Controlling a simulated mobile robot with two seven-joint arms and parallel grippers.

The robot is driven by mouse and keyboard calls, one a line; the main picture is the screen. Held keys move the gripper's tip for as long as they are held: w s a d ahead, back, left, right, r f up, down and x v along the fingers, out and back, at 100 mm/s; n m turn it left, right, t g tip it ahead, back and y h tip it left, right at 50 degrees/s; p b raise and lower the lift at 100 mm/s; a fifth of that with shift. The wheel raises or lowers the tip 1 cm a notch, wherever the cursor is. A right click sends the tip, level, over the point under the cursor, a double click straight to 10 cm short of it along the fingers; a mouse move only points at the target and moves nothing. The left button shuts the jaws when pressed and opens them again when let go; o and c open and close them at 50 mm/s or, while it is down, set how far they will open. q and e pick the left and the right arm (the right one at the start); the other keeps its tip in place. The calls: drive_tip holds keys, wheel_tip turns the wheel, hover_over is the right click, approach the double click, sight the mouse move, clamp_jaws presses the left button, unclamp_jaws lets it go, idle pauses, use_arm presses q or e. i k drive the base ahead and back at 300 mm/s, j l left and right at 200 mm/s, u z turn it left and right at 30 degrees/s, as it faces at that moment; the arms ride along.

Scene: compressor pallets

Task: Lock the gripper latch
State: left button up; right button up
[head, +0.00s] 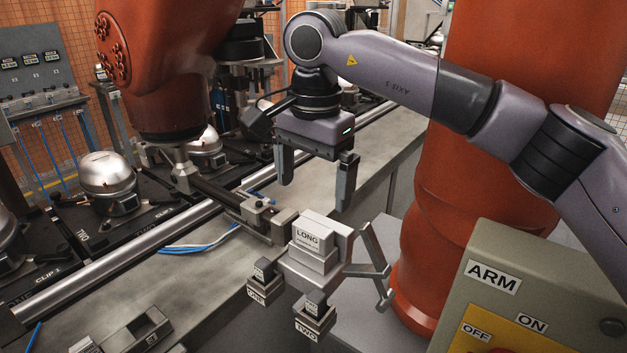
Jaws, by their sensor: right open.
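My right gripper (315,190) hangs from my grey right arm near the middle of the head view. It points down, its two dark fingers are apart, and nothing is between them. Below it is a grey gripper tool (325,262) with a block labelled LONG (308,238) on top and small blocks below, one labelled TWO (313,318). The tool joins a dark bar with metal fittings (262,213) at its upper left. I cannot tell which part is the latch or how it is set. My left gripper is not in view.
A large orange robot arm (165,70) stands upper left, and an orange column (470,180) behind my right arm. Silver compressors (107,176) sit on dark pallets at left. A control box labelled ARM (520,262) is at lower right. A metal rail (120,262) crosses the bench.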

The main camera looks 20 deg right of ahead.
sight(379, 269)
drive_tip(key=k, duration=1)
